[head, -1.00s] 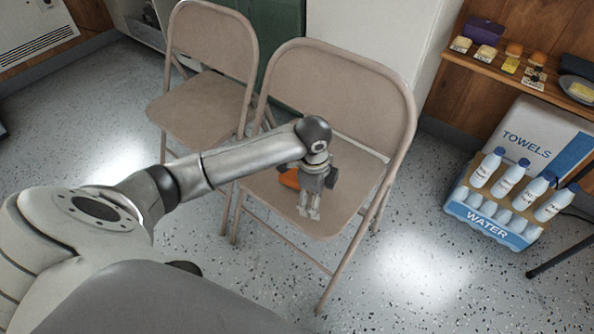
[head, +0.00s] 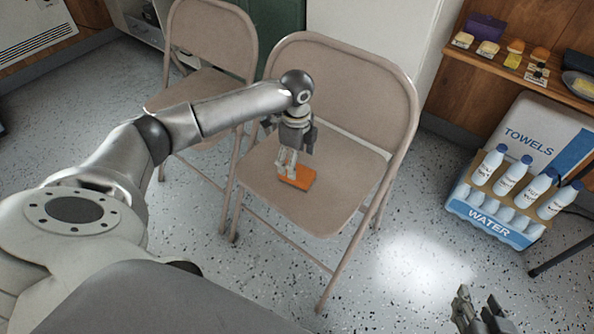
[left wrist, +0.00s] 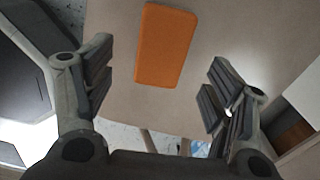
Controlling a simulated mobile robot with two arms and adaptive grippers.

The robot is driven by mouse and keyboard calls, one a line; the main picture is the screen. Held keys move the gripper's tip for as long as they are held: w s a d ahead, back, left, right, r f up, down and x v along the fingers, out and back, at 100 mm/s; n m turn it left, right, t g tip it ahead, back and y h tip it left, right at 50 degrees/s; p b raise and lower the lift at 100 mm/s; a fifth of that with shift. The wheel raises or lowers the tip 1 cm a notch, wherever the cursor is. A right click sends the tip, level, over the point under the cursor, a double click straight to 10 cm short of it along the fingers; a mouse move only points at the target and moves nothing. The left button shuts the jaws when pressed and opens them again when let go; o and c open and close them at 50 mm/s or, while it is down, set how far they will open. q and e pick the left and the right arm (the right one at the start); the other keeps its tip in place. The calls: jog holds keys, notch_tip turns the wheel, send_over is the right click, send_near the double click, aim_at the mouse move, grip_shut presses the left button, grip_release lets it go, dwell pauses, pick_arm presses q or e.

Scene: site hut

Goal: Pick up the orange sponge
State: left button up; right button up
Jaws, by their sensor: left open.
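The orange sponge (head: 298,177) lies flat on the seat of the nearer beige folding chair (head: 268,188). In the left wrist view the sponge (left wrist: 166,45) is a rounded orange block, fully in sight, ahead of the space between the fingers. My left gripper (head: 287,172) is open and empty, pointing down over the seat just behind and above the sponge. Its two fingers stand wide apart in the left wrist view (left wrist: 160,85). My right gripper (head: 480,310) shows at the lower right, over the floor and away from the chair; its fingers look spread with nothing between them.
A second folding chair (head: 190,97) stands at the left behind the first. The nearer chair's backrest (head: 345,85) rises behind my left gripper. A water bottle crate (head: 490,222) and a towels box (head: 545,135) stand at the right below a wooden shelf (head: 520,78). Floor between is clear.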

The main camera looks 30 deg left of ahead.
pick_arm(q)
jog(key=shift+f, duration=0.6)
notch_tip(320, 180, down, 5)
jog(key=b, duration=0.2)
jog(key=shift+w+r+b, duration=0.1)
jog(key=shift+r+b, duration=0.1)
jog(key=shift+b, duration=0.15)
jog(key=shift+f, duration=0.15)
pick_arm(e)
jog(key=w+a+r+t+y, duration=0.1)
jog(key=w+r+t, duration=0.1)
jog(key=r+t, duration=0.2)
jog(key=w+a+r+t+y, duration=0.1)
jog(key=w+a+r+t, duration=0.1)
jog(key=r, duration=0.6)
jog(key=shift+w+t+y, duration=0.3)
jog(key=shift+w+t, duration=0.45)
jog(key=shift+t, duration=0.15)
pick_arm(q)
jog(key=shift+c, duration=0.3)
pick_arm(e)
jog(key=shift+a, duration=0.1)
pick_arm(q)
jog(key=c, duration=0.9)
